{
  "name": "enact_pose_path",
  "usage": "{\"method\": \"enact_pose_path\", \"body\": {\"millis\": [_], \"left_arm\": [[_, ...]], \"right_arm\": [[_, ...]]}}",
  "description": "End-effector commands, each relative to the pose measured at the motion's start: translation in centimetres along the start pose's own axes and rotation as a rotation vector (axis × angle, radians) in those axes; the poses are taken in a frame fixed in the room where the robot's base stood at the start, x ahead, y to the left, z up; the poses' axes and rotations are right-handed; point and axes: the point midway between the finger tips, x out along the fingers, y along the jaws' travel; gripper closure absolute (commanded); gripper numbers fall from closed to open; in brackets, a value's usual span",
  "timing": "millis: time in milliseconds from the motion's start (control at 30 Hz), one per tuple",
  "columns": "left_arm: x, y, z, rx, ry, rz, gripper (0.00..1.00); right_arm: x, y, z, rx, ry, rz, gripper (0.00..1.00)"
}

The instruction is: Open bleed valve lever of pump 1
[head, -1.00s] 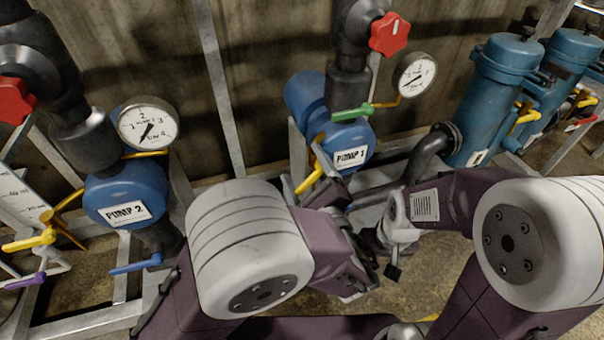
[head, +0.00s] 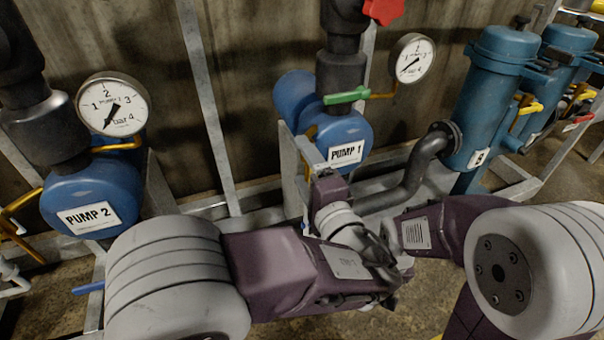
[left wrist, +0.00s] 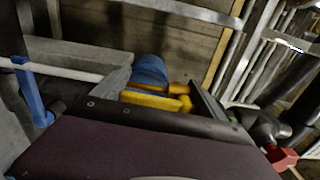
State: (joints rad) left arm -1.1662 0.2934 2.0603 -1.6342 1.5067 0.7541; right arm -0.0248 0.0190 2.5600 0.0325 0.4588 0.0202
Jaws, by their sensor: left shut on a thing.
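Pump 1 (head: 345,128) is the blue pump labelled PUMP 1, right of centre in the head view. My left gripper (head: 320,172) is at its lower left, beside the grey frame. In the left wrist view a yellow lever (left wrist: 158,101) lies between my gripper's dark fingers, with blue pump casing (left wrist: 150,70) behind it. The gripper is shut on this lever. In the head view my gripper and arm hide the lever. My right arm comes in from the right. Its gripper (head: 390,270) is low in the middle, partly hidden behind my left arm; its jaws are unclear.
A green lever (head: 346,96) and a gauge (head: 411,58) sit above pump 1. Pump 2 (head: 92,195) and its gauge (head: 113,104) are at the left. Blue filter housings (head: 490,95) stand at the right. A black pipe (head: 418,170) and grey frame bars (head: 205,95) border the pump.

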Motion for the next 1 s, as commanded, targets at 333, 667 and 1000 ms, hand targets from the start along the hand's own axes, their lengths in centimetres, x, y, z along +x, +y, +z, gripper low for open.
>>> {"method": "enact_pose_path", "body": {"millis": [333, 667, 1000], "left_arm": [[0.02, 0.02, -0.22, -0.048, 0.002, 0.0, 0.91], [0.02, -0.03, -0.23, -0.051, 0.002, 0.0, 0.16], [0.05, 0.0, -0.25, -0.047, 0.0, 0.0, 0.0]], "right_arm": [[0.67, 0.01, 0.07, 0.0, 0.0, 0.0, 0.2], [0.65, 0.01, 0.07, 0.0, 0.0, 0.0, 0.2], [0.66, 0.01, 0.06, 0.0, 0.0, 0.0, 0.2]]}}
